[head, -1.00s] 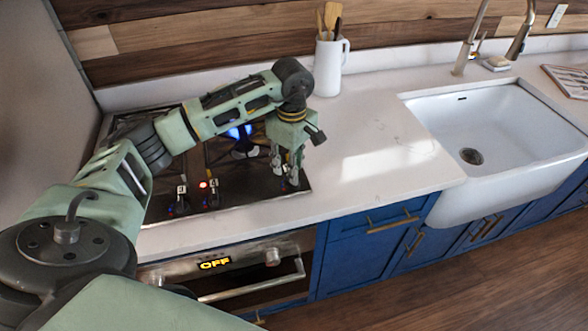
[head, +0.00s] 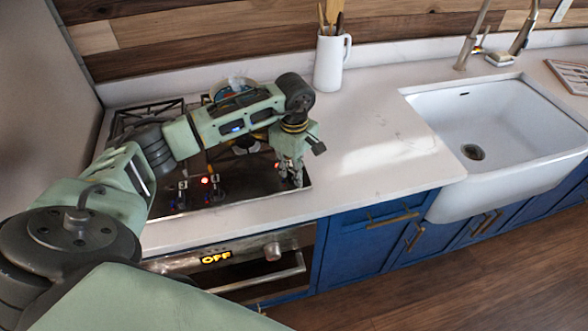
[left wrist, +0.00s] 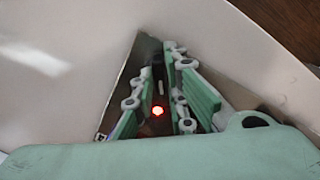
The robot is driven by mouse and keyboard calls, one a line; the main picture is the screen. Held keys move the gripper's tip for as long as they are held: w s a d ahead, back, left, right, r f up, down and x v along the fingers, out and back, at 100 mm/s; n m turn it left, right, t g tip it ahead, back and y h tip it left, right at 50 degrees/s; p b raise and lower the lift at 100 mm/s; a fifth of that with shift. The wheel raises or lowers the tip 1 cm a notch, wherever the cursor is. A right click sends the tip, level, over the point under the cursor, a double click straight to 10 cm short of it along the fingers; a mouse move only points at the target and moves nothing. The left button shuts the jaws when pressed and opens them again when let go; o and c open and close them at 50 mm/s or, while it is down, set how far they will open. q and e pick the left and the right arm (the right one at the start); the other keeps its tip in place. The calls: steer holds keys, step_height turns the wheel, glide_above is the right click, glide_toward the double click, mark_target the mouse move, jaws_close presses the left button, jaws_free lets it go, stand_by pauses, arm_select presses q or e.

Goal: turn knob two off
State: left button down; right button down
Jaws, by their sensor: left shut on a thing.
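The black cooktop (head: 236,194) has small upright knobs along its front edge. Two of them, a left one (head: 182,195) and one to its right (head: 217,187), stand free, with a red light (head: 205,180) beside them. My left gripper (head: 292,181) points down at the cooktop's front right corner, shut on a knob that its fingers mostly hide. In the left wrist view, the fingers (left wrist: 160,98) straddle a dark, narrow part, and a red light (left wrist: 157,111) glows between them. My arm covers much of the burners; a little blue shows through it. My right gripper is out of view.
An oven front with an OFF display (head: 216,258) and a handle is below the cooktop. A white utensil jug (head: 331,62) stands behind right. The counter (head: 385,150) between cooktop and white sink (head: 500,185) is clear. A round item (head: 233,84) shows behind my arm.

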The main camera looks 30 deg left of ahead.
arm_select(q)
steer(key=shift+f+b, duration=0.1)
steer(key=shift+b, duration=0.4)
steer(key=m+b, duration=0.3)
steer(key=b, duration=0.1)
steer(key=shift+w+m+b, duration=0.1)
steer(key=shift+m+b, duration=1.35)
steer(key=shift+m, duration=0.05)
steer(key=shift+m+b, duration=0.35)
steer(key=shift+m, duration=0.05)
steer(key=shift+r, duration=0.2)
steer(key=c, duration=1.8)
jaws_free()
steer(key=shift+o, duration=0.2)
